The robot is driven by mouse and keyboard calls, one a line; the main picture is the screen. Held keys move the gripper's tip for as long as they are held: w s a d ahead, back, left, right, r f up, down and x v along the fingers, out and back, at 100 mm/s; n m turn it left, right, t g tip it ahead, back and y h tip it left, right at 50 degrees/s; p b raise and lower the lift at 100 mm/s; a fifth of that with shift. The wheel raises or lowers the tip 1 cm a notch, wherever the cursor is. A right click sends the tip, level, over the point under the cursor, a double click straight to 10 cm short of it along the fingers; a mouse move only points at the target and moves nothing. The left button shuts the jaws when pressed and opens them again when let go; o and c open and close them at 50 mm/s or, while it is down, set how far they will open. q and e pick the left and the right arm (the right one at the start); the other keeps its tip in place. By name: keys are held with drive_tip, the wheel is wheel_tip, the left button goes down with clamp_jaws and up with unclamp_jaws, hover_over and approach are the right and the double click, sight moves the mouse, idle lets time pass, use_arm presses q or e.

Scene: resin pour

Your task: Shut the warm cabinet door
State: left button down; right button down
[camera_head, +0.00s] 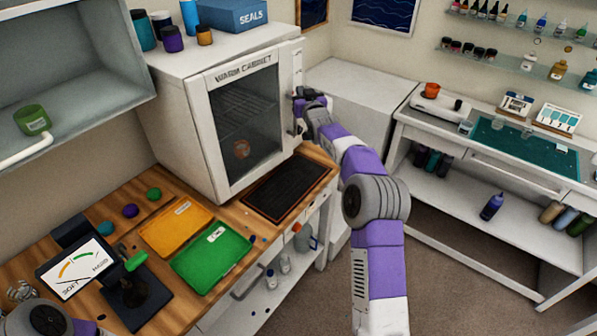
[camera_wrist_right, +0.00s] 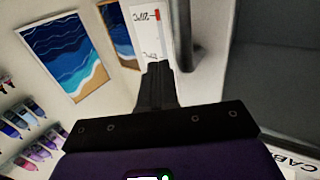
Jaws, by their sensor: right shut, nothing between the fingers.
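The warm cabinet (camera_head: 170,110) is a white box on the wooden bench. Its door (camera_head: 217,130) has a dark window and lies against the front, with no clear gap; I cannot tell whether it is fully shut. Through the window I see shelf racks and a brownish round thing. My right gripper (camera_head: 298,110) is at the door's right edge, by the handle. In the right wrist view the shut, empty fingers (camera_wrist_right: 160,72) are beside the dark handle bar (camera_wrist_right: 190,35); contact is unclear. Only part of my left arm shows at bottom left; its gripper is out of view.
Orange (camera_head: 176,228) and green (camera_head: 212,256) trays, a black mat (camera_head: 288,187) and a dial gauge (camera_head: 75,268) are on the bench. Jars and a blue SEALS box (camera_head: 232,14) stand on the cabinet. A white worktable (camera_head: 480,195) is at right, with open floor before it.

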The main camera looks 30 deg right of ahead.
drive_tip(key=shift+w+a, duration=0.1)
drive_tip(key=shift+w, duration=0.3)
drive_tip(key=s+d+b, duration=0.2)
drive_tip(key=s+d, duration=0.4)
drive_tip(key=s, duration=0.6)
drive_tip(key=shift+s, duration=0.3)
drive_tip(key=shift+d, duration=0.1)
